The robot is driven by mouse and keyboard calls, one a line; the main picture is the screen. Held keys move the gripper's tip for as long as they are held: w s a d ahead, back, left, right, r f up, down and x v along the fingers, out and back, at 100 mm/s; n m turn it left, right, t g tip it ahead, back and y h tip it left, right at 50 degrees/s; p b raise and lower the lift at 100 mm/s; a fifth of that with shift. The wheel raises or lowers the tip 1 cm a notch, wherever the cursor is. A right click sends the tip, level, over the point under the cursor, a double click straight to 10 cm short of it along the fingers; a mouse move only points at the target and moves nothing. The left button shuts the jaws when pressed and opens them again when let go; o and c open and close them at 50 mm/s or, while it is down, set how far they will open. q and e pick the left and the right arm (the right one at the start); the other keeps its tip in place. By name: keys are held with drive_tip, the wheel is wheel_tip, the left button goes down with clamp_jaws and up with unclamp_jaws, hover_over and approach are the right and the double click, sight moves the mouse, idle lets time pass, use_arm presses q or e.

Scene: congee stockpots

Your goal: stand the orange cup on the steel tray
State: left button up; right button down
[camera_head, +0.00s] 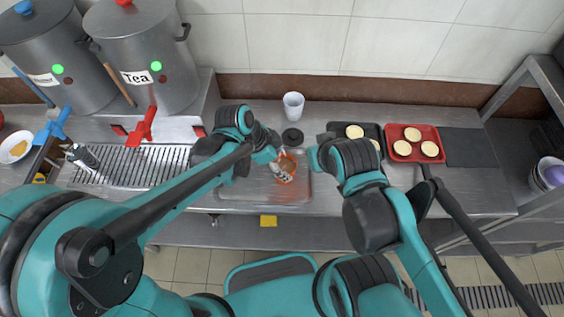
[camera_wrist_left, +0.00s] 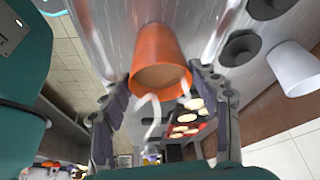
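The orange cup (camera_head: 287,163) appears over the right part of the shallow steel tray (camera_head: 235,196) in the head view. In the left wrist view the orange cup (camera_wrist_left: 160,48) shows its round mouth with a brownish inside. I cannot tell whether its base touches the tray. My left gripper (camera_head: 272,152) is at the cup. In the wrist view its two fingers (camera_wrist_left: 161,80) lie on either side of the cup near its rim; whether they press on it is unclear. My right gripper (camera_head: 314,157) is to the right of the cup, apart from it, and its finger state is unclear.
A white cup (camera_head: 293,105) and a black disc (camera_head: 292,138) stand behind the tray. A dark tray (camera_head: 371,131) and a red tray (camera_head: 400,149) with pale round cakes lie to the right. Large pots (camera_head: 148,60) and a drain grate (camera_head: 130,165) are on the left.

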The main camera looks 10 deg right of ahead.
use_arm(q)
drive_tip(key=o, duration=0.3)
drive_tip(key=shift+r, duration=0.15)
drive_tip(key=p+v, duration=0.4)
drive_tip(key=v, duration=0.8)
drive_tip(key=s+a+r+n+t+y, duration=0.1)
drive_tip(key=s+a+n+t+y, duration=0.1)
drive_tip(key=a+n, duration=0.7)
drive_tip(key=s+a+r+n+t+y, duration=0.1)
drive_tip(key=s+a+n+t+y, duration=0.1)
drive_tip(key=a+n+t, duration=0.3)
drive_tip(key=a+n, duration=0.4)
drive_tip(key=a, duration=0.5)
drive_tip(key=shift+a+r+y, duration=0.15)
drive_tip(key=shift+a+y, duration=0.2)
drive_tip(key=shift+y, duration=0.05)
drive_tip(key=shift+w, duration=0.1)
